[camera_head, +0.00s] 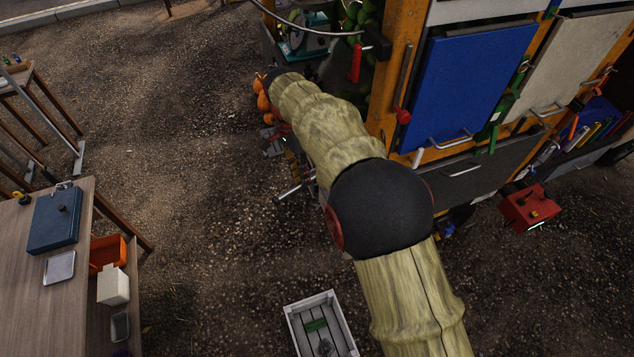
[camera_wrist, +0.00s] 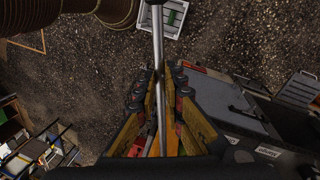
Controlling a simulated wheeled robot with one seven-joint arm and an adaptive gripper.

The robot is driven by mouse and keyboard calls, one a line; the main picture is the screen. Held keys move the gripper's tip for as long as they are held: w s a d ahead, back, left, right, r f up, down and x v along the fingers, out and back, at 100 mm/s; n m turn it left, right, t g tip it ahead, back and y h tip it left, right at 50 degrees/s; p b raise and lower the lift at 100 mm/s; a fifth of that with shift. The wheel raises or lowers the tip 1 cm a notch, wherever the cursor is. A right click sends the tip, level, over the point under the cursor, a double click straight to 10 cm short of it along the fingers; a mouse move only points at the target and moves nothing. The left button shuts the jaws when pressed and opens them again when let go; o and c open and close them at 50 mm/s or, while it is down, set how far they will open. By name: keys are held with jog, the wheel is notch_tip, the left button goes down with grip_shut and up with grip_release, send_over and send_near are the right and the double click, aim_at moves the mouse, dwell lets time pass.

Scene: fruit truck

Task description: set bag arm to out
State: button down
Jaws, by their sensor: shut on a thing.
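My gripper (camera_wrist: 160,88) is shut around a straight metal rod in the wrist view. This rod, which looks like the bag arm (camera_wrist: 158,40), runs up between the two yellow-brown fingers and past their tips. In the head view my arm reaches up and left beside the truck, and my gripper (camera_head: 292,160) hangs below its far end, partly hidden by the arm. A silver bar, probably the bag arm (camera_head: 291,191), shows there, sticking out to the lower left of the gripper. Its mount is hidden.
The truck side with a blue panel (camera_head: 470,80) stands right of my arm. A red box (camera_head: 528,207) is low at right. A pale slatted crate (camera_head: 291,313) lies on the gravel. A wooden table (camera_head: 25,290) stands at left. Open gravel lies between.

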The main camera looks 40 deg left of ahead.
jog(key=shift+w+a+m+g+p, duration=0.1)
jog(key=shift+w+a+m+p, duration=0.3)
jog(key=shift+a, duration=0.5)
jog(key=shift+w+a+m+g+p, duration=0.1)
jog(key=shift+w+a+m+p, duration=0.15)
jog(key=shift+a+m+p, duration=0.5)
jog(key=shift+w+a+m+g+p, duration=0.1)
jog(key=shift+w+a+m, duration=0.25)
jog(key=shift+a, duration=0.75)
jog(key=c, duration=2)
grip_release()
jog(key=shift+o, duration=0.5)
jog(key=shift+s+d, duration=0.1)
